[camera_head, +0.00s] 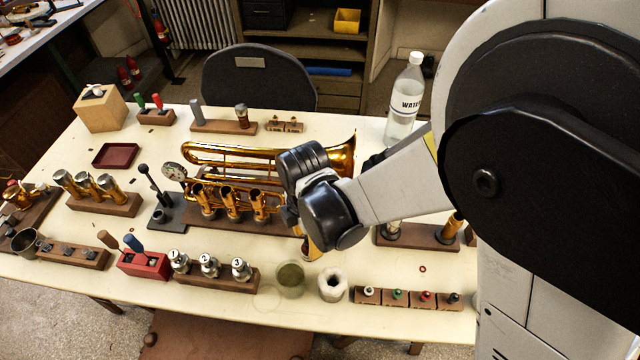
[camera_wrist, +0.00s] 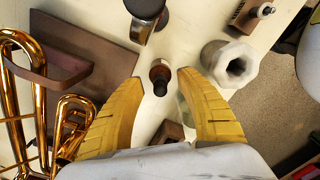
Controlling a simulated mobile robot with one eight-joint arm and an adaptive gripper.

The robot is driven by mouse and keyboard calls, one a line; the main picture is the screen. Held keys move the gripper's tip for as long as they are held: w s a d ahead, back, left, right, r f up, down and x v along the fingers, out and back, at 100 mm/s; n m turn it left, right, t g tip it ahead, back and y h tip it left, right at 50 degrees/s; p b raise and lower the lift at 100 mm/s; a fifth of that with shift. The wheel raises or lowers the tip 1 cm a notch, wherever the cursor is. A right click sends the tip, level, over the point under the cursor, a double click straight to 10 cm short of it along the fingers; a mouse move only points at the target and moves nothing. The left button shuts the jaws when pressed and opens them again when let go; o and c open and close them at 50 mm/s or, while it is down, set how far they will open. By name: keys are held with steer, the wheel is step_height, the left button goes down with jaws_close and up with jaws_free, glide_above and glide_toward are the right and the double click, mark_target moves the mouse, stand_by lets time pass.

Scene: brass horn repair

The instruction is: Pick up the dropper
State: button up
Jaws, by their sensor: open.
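A small amber-brown bottle with a black top, which looks like the dropper (camera_wrist: 159,70), stands on the cream table in the wrist view. In the head view what looks like the same bottle (camera_head: 312,246) shows partly below my wrist, its upper part hidden. My gripper (camera_wrist: 160,78) is open and empty, with its two yellow fingers spread to either side of the bottle in the wrist view. I cannot tell whether a finger touches it. In the head view my arm hides most of the fingers.
A white faceted holder (camera_head: 333,286) and a glass jar (camera_head: 291,279) stand near the front edge. The brass horn (camera_head: 250,165) and its wooden valve stand (camera_head: 230,222) lie left of my gripper. A water bottle (camera_head: 405,100) stands at the back right.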

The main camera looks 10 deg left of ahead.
jaws_close()
step_height(320, 180, up, 10)
steer(key=p, duration=0.4)
steer(key=shift+r+p, duration=0.1)
steer(key=shift+p, duration=0.25)
steer(key=shift+d, duration=0.1)
